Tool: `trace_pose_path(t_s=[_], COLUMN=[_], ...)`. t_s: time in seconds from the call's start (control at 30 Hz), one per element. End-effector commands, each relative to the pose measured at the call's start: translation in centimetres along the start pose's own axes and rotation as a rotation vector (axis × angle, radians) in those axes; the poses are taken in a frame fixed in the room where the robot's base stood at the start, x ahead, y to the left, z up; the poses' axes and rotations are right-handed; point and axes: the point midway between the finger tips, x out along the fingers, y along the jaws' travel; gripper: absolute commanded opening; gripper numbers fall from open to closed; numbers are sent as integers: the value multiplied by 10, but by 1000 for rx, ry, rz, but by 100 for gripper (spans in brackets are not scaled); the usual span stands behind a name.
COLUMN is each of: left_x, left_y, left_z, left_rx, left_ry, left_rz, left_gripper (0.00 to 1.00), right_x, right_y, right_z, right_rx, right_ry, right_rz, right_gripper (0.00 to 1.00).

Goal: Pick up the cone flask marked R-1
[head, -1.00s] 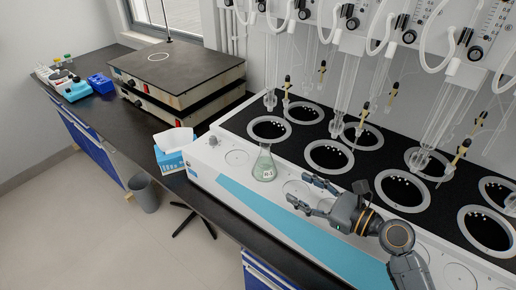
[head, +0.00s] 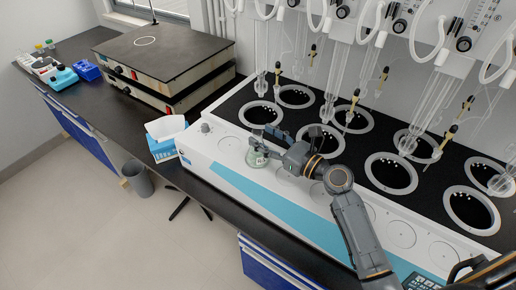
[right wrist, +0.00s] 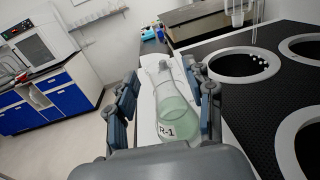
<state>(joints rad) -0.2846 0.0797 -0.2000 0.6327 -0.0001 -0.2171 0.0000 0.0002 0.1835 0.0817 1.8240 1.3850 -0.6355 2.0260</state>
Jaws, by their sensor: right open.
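The cone flask marked R-1 (right wrist: 175,112) is clear glass with pale green liquid and a white label. It stands upright on the white front ledge of the distiller (head: 230,150). In the head view the flask (head: 256,159) is partly hidden by my right gripper (head: 262,143). My right gripper is open, with its fingers on either side of the flask. In the right wrist view the flask lies between the two blue-padded fingers (right wrist: 163,100), with a gap to the left finger; contact on the right side cannot be told. My left gripper is not in view.
Round wells (head: 259,114) with pale rims fill the black top behind the ledge, with glass tubes hanging above. A tissue box (head: 166,146) stands left of the distiller. Hotplates (head: 160,75) stand farther back. The ledge right of the flask has empty round spots.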

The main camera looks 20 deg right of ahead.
Motion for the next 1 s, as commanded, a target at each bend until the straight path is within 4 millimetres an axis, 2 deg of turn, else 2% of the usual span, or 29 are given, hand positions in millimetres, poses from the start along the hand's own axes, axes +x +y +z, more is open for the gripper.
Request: trace_pose_path(t_s=[0.03,0.2,0.43,0.47,0.7,1.0], left_x=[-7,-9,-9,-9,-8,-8], left_y=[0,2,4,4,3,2], left_z=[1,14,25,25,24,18], left_rx=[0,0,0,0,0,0], left_ry=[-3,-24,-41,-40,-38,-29], left_rz=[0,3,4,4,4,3], left_gripper=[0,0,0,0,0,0], right_x=[9,26,27,27,27,27], right_y=[2,1,1,1,1,1], right_z=[5,2,0,0,1,1], right_rx=[2,1,0,0,0,0], right_ry=[-2,-1,0,0,0,-1], right_rz=[1,-1,0,0,0,0], right_gripper=[53,53,53,51,2,0])
